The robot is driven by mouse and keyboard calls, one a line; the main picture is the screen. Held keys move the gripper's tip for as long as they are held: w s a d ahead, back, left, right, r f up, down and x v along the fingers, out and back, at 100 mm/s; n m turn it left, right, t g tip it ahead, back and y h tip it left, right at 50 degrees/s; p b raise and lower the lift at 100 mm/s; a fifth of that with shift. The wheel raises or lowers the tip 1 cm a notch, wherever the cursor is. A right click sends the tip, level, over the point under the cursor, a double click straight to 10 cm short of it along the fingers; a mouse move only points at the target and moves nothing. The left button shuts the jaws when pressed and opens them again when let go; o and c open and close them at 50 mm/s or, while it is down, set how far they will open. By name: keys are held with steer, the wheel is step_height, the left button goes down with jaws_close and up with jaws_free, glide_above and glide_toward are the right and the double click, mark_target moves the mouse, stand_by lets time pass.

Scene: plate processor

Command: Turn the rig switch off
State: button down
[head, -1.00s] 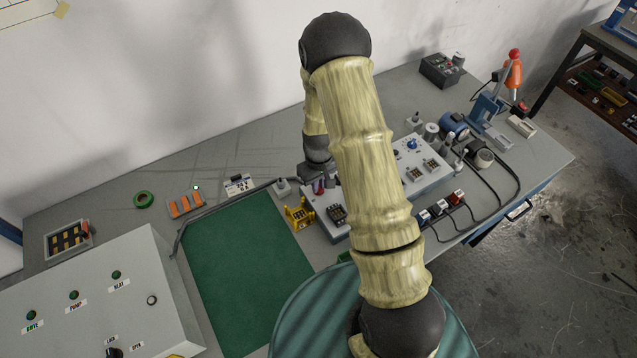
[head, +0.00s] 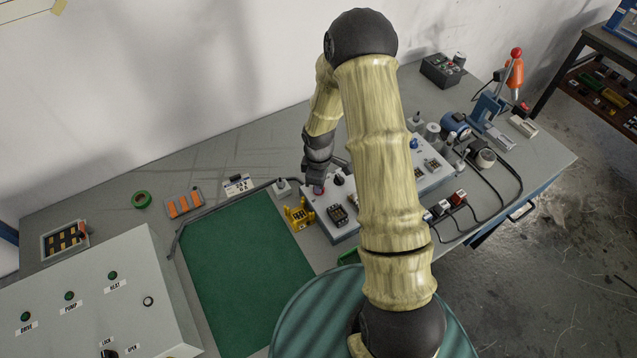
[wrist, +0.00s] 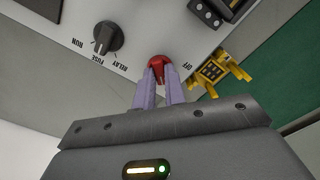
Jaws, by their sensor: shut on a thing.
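A red knob (wrist: 158,65) sits on a light grey control panel (wrist: 190,30) with the printed word OFF beside it. In the wrist view the two pale fingers of my gripper (wrist: 160,76) are closed on the knob from both sides. In the head view my gripper (head: 317,184) reaches down onto the panel's left end (head: 347,236), and a bit of the red knob (head: 319,190) shows under it. The label opposite OFF is hidden by the gripper.
A black rotary knob (wrist: 108,38) labelled RUN, RELAY and FUSE is close to my gripper. A yellow part (head: 298,214) stands beside the panel next to the green mat (head: 245,270). A large grey cabinet (head: 85,295) is at the lower left.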

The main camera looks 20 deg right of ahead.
steer(key=n+p, duration=0.1)
steer(key=n, duration=0.3)
steer(key=shift+r+n, duration=0.15)
steer(key=shift+n, duration=0.15)
steer(key=shift+n+p, duration=0.7)
steer(key=shift+n, duration=1.3)
steer(key=c, duration=1.5)
jaws_free()
steer(key=shift+o, duration=0.2)
step_height(320, 180, up, 17)
steer(key=shift+b, duration=0.45)
steer(key=shift+r, duration=0.1)
